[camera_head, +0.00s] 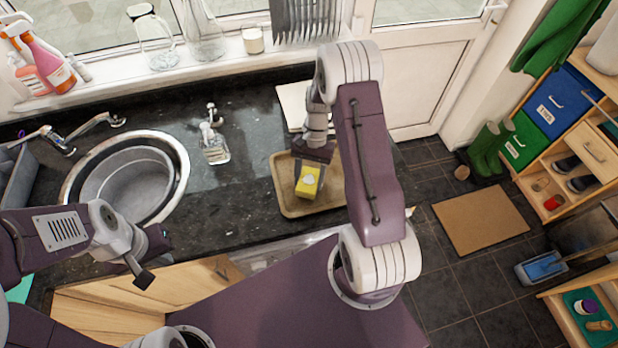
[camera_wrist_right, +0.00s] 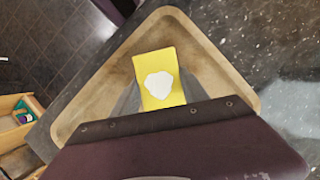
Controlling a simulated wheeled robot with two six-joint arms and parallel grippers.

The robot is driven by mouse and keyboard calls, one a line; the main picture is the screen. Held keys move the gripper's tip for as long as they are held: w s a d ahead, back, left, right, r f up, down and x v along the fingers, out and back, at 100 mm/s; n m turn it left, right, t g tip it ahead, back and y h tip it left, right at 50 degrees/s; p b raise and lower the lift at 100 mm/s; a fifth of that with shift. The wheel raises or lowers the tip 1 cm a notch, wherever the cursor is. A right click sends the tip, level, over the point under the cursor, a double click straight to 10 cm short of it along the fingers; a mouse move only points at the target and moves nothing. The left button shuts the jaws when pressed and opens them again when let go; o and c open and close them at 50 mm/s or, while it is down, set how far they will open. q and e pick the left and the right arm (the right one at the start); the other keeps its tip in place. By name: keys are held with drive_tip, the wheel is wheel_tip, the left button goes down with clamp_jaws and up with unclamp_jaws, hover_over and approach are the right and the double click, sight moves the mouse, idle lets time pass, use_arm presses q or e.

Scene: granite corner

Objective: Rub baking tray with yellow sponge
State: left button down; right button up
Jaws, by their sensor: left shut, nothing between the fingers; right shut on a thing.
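The yellow sponge (camera_head: 309,181) has a white patch on its top face. My right gripper (camera_head: 310,166) is shut on it, over the baking tray. The sponge (camera_wrist_right: 158,80) also shows between the fingers in the right wrist view. The tan baking tray (camera_head: 288,207) lies on the dark counter, partly hidden by my right arm. Its rim (camera_wrist_right: 248,100) shows around the sponge in the wrist view. I cannot tell whether the sponge touches the tray. My left gripper (camera_head: 148,272) is shut and empty, low at the left in front of the counter.
A round sink (camera_head: 180,160) with taps is set in the counter at the left. A glass bottle (camera_head: 214,145) stands between the sink and tray. A pale board (camera_head: 292,103) lies behind the tray. Glass jugs and spray bottles stand on the windowsill.

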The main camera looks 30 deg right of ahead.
drive_tip(key=shift+f+b, duration=0.4)
drive_tip(key=shift+f, duration=0.3)
drive_tip(key=shift+d, duration=0.1)
drive_tip(key=shift+s+d+r+p, duration=0.15)
drive_tip(key=shift+d+p, duration=0.1)
drive_tip(key=shift+d, duration=0.5)
drive_tip(key=shift+s+d+p, duration=0.15)
drive_tip(key=shift+d+p, duration=0.1)
drive_tip(key=shift+d, duration=0.5)
drive_tip(key=shift+s+d, duration=0.1)
drive_tip(key=shift+d, duration=0.1)
drive_tip(key=shift+f, duration=0.2)
